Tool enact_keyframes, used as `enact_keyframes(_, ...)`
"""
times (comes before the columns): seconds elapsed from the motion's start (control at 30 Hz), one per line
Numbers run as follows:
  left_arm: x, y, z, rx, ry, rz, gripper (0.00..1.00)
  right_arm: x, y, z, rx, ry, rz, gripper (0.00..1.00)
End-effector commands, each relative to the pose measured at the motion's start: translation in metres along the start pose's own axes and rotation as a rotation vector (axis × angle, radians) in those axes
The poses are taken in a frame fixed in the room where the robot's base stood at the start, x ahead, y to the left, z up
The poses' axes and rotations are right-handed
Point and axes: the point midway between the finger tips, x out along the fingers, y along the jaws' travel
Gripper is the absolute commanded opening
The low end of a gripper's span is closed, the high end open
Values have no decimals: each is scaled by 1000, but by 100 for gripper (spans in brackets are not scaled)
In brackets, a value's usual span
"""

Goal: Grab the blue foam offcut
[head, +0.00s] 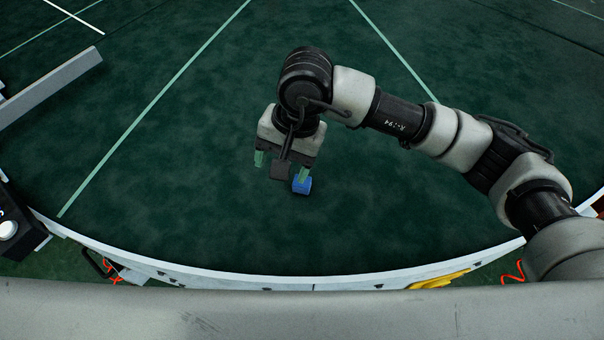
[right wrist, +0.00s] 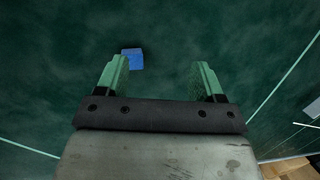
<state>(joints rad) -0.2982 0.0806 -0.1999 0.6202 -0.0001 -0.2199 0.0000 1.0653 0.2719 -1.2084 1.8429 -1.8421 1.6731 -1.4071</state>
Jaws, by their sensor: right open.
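The blue foam offcut (head: 302,185) is a small blue block lying on the dark green conveyor belt (head: 200,205). My right gripper (head: 281,169) is above the belt beside it, with its green fingers apart and nothing between them. In the right wrist view the offcut (right wrist: 132,59) lies just beyond the tip of the left-hand finger, off to the left of the middle of the opening between the fingers (right wrist: 161,80). I cannot tell the exact height of the fingertips over the belt. My left gripper does not show.
The curved white belt edge (head: 330,283) runs along the near side. A grey rail (head: 50,88) stands at the far left. A yellow cloth-like item (head: 440,279) and orange cables (head: 513,273) are by the near edge. The belt around the offcut is clear.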

Motion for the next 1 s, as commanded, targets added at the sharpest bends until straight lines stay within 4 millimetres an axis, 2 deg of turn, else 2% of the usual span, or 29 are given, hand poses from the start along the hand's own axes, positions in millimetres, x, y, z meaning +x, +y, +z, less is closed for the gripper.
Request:
enact_keyframes(0.03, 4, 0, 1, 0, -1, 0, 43, -2, 9, -14, -22, 73, 69, 68)
enact_keyframes(0.1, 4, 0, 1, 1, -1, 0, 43, -6, 18, -27, -40, 138, 138, 68)
enact_keyframes(0.2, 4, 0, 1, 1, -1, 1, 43, -4, 25, -36, -50, 179, 186, 68)
enact_keyframes(0.43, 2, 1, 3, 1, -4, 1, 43, 30, 33, -43, -50, 181, 193, 68)
enact_keyframes(0.67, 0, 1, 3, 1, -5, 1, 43, 48, 36, -46, -50, 181, 191, 68)
enact_keyframes(1.0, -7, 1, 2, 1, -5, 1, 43, 91, 42, -51, -50, 180, 190, 68)
